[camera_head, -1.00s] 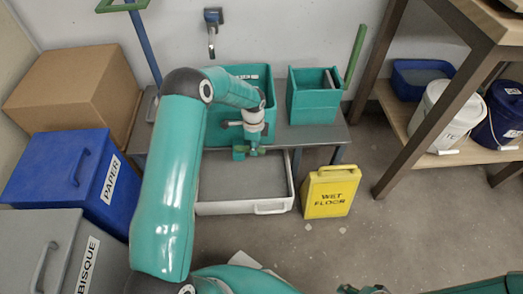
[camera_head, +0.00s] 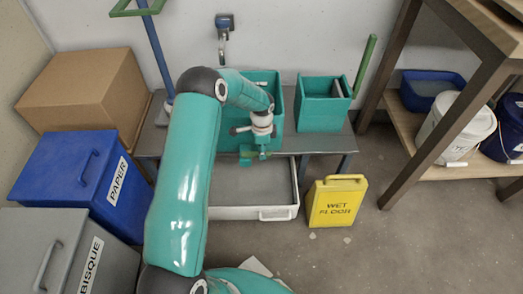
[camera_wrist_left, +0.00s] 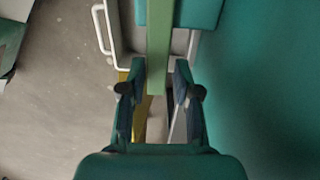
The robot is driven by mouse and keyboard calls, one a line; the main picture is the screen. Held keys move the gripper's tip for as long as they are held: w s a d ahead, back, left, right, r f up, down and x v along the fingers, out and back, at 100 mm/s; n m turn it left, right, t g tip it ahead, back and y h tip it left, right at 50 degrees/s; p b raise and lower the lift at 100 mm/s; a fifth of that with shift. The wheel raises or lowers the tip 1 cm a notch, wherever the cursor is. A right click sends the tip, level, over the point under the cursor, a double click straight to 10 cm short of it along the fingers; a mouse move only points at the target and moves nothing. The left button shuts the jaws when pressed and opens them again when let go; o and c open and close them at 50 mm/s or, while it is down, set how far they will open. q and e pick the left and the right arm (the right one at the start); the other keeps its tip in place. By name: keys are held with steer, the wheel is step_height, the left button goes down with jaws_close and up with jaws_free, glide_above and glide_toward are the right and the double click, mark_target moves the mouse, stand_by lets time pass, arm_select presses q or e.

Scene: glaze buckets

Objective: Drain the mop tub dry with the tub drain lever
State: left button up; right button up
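The teal mop tub (camera_head: 278,122) stands on a grey bench against the wall. My left arm hides part of it, and I cannot tell its water level. My left gripper (camera_head: 258,158) is low at the tub's front, above a pale tray. In the left wrist view, a green bar, apparently the drain lever (camera_wrist_left: 158,50), runs between the two fingers of my left gripper (camera_wrist_left: 159,78). The fingers stand apart on either side, with narrow gaps beside the bar. My right gripper is not in view.
The pale tray (camera_head: 230,212) lies on the floor below the tub. A yellow wet-floor sign (camera_head: 335,203) stands to its right. A smaller teal bucket (camera_head: 322,115) is on the bench. A blue PAPER bin (camera_head: 65,170) and a grey BISQUE bin (camera_head: 40,235) stand left. Front-right floor is clear.

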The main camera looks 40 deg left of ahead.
arm_select(q)
steer(key=shift+o, duration=0.9)
step_height(320, 180, up, 12)
steer(key=shift+f, duration=0.1)
